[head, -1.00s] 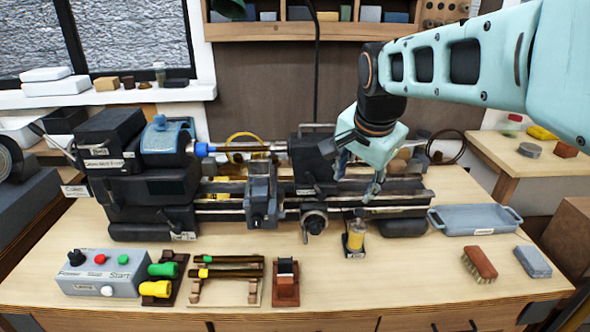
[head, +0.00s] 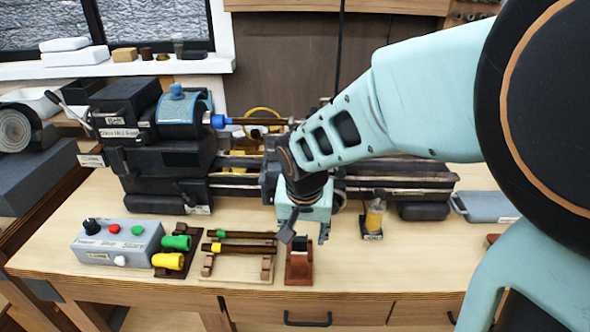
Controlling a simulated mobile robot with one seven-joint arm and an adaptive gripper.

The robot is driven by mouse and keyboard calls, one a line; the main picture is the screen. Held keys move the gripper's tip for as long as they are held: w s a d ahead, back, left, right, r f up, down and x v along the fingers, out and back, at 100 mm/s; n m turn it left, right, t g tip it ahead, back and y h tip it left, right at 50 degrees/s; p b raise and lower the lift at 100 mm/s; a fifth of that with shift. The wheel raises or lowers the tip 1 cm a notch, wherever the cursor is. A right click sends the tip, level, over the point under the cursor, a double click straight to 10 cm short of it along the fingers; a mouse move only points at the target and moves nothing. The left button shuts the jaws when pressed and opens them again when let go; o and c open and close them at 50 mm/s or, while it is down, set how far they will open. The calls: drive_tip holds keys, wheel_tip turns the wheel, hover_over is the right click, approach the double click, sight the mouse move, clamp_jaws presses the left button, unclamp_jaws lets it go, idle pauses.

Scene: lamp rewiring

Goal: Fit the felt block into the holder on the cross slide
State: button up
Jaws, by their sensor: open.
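A small block (head: 300,244), dark with a pale part, stands upright in a red-brown stand (head: 299,271) at the front of the bench; I take it for the felt block. My gripper (head: 306,235) is open and points down just above the stand, with one finger to each side of the block. I cannot tell whether the fingers touch it. The cross slide (head: 268,178) of the lathe is mostly hidden behind my arm, and its holder cannot be seen now.
Left of the stand are a rack with dark rods (head: 240,248), green and yellow handled pieces (head: 168,261) and a grey control box (head: 116,243). A small yellow jar (head: 374,216) stands to the right. My arm covers much of the right side.

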sight(299, 258)
drive_tip(key=shift+n, duration=0.4)
drive_tip(key=b+x, duration=0.2)
drive_tip(key=x, duration=0.1)
drive_tip(key=s+b+x, duration=0.1)
drive_tip(key=b+x, duration=0.1)
drive_tip(key=x, duration=0.1)
drive_tip(key=a+b+x, duration=0.1)
drive_tip(key=b+x, duration=0.2)
drive_tip(key=x, duration=0.1)
drive_tip(key=shift+s+a+f, duration=0.1)
drive_tip(key=shift+s+f, duration=0.25)
drive_tip(key=c, duration=1.1)
drive_tip(key=shift+r+p, duration=2.55)
drive_tip(key=shift+r, duration=1.05)
